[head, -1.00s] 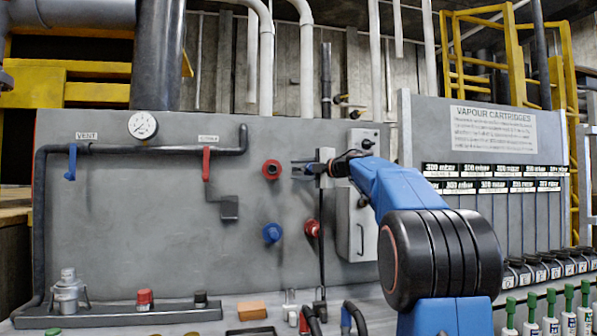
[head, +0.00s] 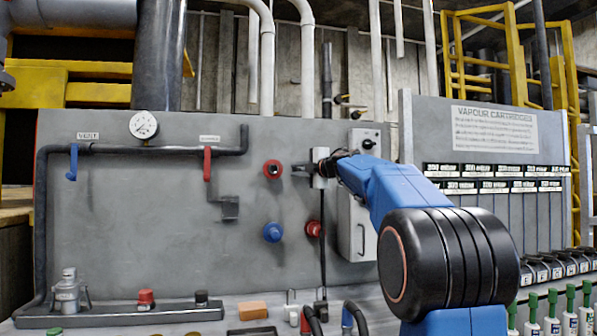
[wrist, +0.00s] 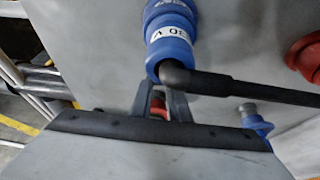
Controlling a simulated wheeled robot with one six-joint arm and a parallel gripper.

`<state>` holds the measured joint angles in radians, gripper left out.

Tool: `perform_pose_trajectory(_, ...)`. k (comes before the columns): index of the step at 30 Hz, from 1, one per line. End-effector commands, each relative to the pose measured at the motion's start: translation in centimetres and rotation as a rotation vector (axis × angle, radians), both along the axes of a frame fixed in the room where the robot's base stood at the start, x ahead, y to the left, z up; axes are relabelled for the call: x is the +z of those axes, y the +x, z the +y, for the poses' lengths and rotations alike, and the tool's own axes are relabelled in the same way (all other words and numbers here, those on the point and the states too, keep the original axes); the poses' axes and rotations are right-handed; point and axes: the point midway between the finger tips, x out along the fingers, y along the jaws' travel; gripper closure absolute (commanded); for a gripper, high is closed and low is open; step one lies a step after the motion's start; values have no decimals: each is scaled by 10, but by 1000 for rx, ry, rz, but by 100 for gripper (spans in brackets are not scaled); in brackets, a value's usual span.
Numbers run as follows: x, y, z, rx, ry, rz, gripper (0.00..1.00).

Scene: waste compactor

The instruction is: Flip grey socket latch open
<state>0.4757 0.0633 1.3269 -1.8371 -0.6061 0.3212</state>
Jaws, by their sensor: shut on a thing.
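A red patch shows between the fingers. I cannot clearly make out the grey socket latch. In the head view my gripper hides the plug, and a cable (head: 322,245) hangs below.
A blue socket (head: 272,232) and another red socket (head: 313,229) sit lower on the panel. A light grey cabinet (head: 358,225) stands close right. A red-handled valve (head: 207,164) is on the pipe at left.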

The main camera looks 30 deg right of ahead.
Motion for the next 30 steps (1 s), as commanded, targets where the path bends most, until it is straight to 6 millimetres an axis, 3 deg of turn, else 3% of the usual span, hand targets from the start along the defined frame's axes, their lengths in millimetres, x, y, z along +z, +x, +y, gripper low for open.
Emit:
perform_pose_trajectory(10,-1,0,-1,-10,0,2,100)
perform_pose_trajectory(11,-1,0,-1,-10,0,2,77)
perform_pose_trajectory(12,-1,0,-1,-10,0,1,68)
perform_pose_trajectory(13,-1,0,-1,-10,0,1,66)
perform_pose_trajectory(23,0,-2,-1,-9,0,0,66)
perform_pose_trajectory(30,0,-31,-4,-11,-2,0,66)
